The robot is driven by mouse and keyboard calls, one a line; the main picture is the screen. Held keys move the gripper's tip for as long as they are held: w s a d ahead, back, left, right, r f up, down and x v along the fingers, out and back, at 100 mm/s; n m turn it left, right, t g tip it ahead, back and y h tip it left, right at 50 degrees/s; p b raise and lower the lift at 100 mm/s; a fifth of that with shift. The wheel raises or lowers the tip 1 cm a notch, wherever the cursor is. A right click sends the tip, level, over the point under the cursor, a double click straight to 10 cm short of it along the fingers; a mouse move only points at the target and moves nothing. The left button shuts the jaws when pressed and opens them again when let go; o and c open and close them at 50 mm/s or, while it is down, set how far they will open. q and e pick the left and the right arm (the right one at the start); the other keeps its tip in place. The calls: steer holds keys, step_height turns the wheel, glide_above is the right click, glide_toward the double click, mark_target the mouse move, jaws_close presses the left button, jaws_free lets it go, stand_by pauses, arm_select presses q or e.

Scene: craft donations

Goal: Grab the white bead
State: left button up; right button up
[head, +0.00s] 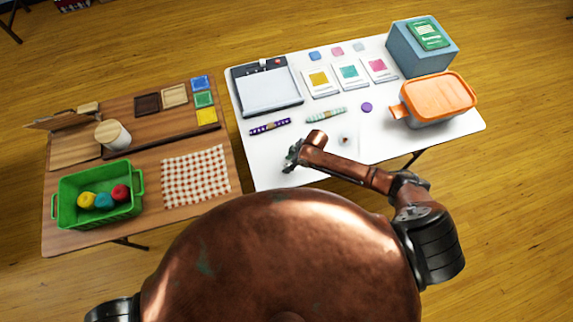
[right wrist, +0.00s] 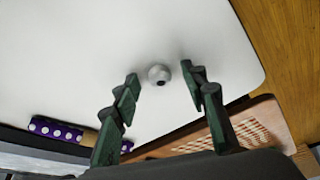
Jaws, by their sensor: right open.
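The white bead (right wrist: 159,75) is a small round ball with a dark hole, lying on the white table top (right wrist: 80,60). My right gripper (right wrist: 159,82) is open, its two dark green fingers spread to either side of the bead in the right wrist view. I cannot tell how far above the bead the fingertips are, and no contact shows. In the head view my right gripper (head: 292,157) is low over the white table near its front left, and the bead cannot be made out there. My left gripper is not in view.
A purple dotted roll (right wrist: 60,131) lies left of the fingers. An orange-lidded container (head: 438,95) stands at right. The wooden table (head: 150,225) adjoins at left, holding a green basket (head: 70,208) and checked cloth (head: 196,177).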

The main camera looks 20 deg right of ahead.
steer(key=shift+c, duration=0.4)
steer(key=c, duration=0.7)
